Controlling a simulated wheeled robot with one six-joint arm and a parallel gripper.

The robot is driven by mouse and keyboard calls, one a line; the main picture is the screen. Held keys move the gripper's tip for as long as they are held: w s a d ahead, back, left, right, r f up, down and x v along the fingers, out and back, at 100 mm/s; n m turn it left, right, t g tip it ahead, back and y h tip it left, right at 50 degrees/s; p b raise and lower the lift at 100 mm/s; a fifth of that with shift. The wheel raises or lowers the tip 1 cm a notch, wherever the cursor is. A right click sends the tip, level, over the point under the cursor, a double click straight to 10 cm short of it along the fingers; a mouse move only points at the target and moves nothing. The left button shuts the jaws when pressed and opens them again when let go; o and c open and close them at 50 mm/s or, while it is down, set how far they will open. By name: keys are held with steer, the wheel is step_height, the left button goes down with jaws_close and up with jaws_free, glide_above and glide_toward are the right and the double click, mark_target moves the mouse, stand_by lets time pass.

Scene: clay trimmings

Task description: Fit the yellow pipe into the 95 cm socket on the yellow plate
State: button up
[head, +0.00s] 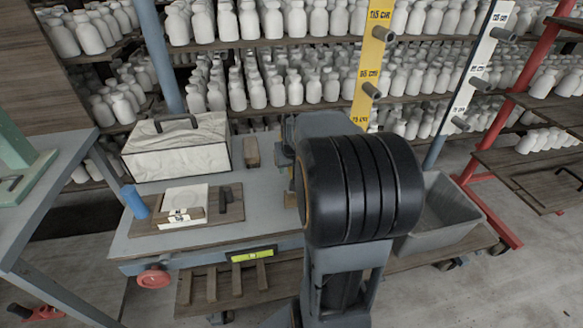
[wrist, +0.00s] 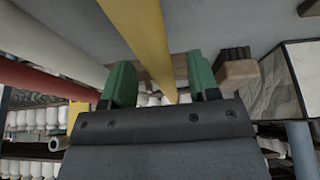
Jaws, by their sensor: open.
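The yellow plate (head: 371,50) stands upright at the shelves, with labelled dark sockets. Its middle 95 cm socket (head: 372,90) sticks out to the right and looks empty. The 75 cm label is just above my arm; its socket is hidden. In the wrist view, the yellow pipe (wrist: 143,38) runs from the top edge down between the green fingers of my gripper (wrist: 160,82). The fingers are open, one on each side of it; contact cannot be told. The pipe's far end is hidden. In the head view, my arm hides the pipe and fingers.
A red pipe (wrist: 50,80) and a white pipe (wrist: 52,44) lie left of the yellow one. A white plate (head: 478,65) with sockets stands right of the yellow plate. A marbled box (head: 175,150), wooden block (head: 252,152) and grey bin (head: 450,205) are nearby. Bottles fill the shelves.

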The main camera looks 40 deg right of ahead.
steer(key=shift+c, duration=0.4)
jaws_close()
steer(key=shift+r, duration=0.2)
